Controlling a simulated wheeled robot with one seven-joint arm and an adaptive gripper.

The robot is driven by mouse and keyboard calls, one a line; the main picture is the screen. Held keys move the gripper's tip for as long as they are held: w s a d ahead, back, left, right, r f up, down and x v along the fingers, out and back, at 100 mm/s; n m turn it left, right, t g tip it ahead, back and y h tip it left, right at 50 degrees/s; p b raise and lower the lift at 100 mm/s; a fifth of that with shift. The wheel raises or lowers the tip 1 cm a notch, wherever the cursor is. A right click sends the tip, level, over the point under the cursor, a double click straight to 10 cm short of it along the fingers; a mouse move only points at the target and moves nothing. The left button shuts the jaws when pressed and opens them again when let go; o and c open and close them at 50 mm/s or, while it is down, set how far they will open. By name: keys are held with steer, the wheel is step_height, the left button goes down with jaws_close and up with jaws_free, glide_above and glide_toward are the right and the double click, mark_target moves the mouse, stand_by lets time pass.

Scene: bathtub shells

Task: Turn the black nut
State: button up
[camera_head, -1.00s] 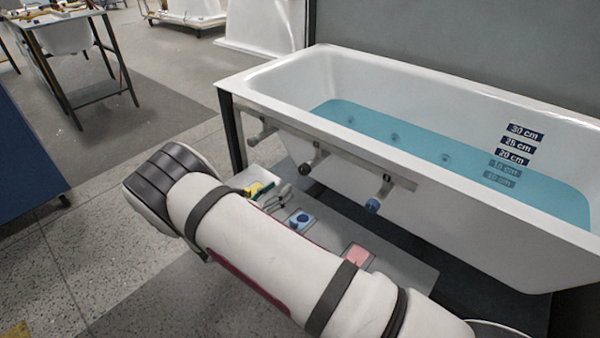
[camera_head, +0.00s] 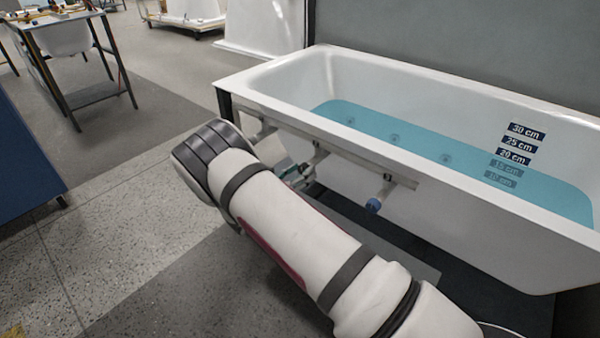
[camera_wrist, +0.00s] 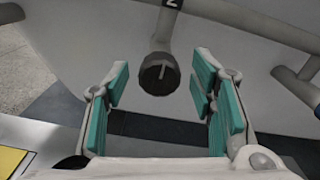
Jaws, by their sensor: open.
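The black nut (camera_wrist: 160,74) is a dark ribbed knob on the end of a grey pipe below the bathtub (camera_head: 480,245). In the wrist view it lies ahead of my gripper (camera_wrist: 160,85), roughly midway between the two teal-padded fingers. The fingers are apart, one on each side, with a visible gap to the nut. I cannot tell the exact depth between them. In the head view my arm covers most of the gripper (camera_head: 298,177), and the black nut is largely hidden there.
A blue nut (camera_head: 374,205) hangs on another pipe to the right. A pipe end (camera_wrist: 293,80) also shows at the right of the wrist view. The tub's front wall stands close behind the pipes. A yellow patch (camera_wrist: 10,160) lies at lower left.

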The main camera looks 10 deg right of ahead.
steer(key=c, duration=1.1)
steer(key=shift+c, duration=0.2)
steer(key=shift+m, duration=0.4)
steer(key=m, duration=0.4)
steer(key=shift+b, duration=0.3)
steer(key=m, duration=0.4)
steer(key=shift+s+m, duration=0.1)
steer(key=shift+m, duration=0.2)
steer(key=m, duration=0.8)
steer(key=shift+f, duration=0.15)
steer(key=shift+m, duration=0.4)
